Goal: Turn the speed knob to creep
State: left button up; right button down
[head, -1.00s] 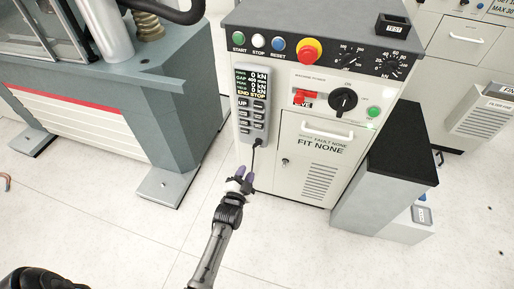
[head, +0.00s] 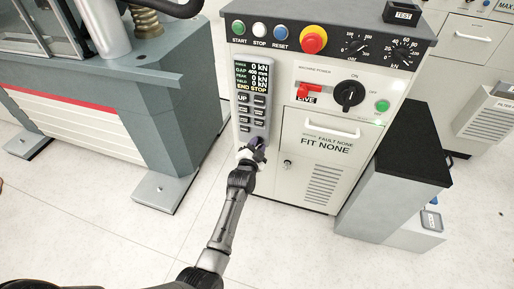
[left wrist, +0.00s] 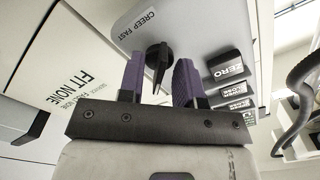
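The grey hand pendant (head: 247,128) hangs on the cabinet front, with a lit display and several buttons. Its black speed knob (left wrist: 158,60) shows in the left wrist view beside the label "CREEP FAST" (left wrist: 143,24). I cannot tell which word the knob points to. My left gripper (head: 256,146) is at the pendant's lower end in the head view and hides the knob there. In the left wrist view its purple fingers (left wrist: 160,76) are open, one on each side of the knob, with gaps showing. My right gripper is not in view.
The cabinet's top panel carries start, stop and reset buttons and a red emergency stop (head: 313,40). Below are a red switch (head: 308,91) and a black rotary switch (head: 349,94). The grey machine frame (head: 165,120) stands left. Pale floor lies between.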

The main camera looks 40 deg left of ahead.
pick_arm(q)
jog(key=shift+c, duration=0.5)
grip_shut()
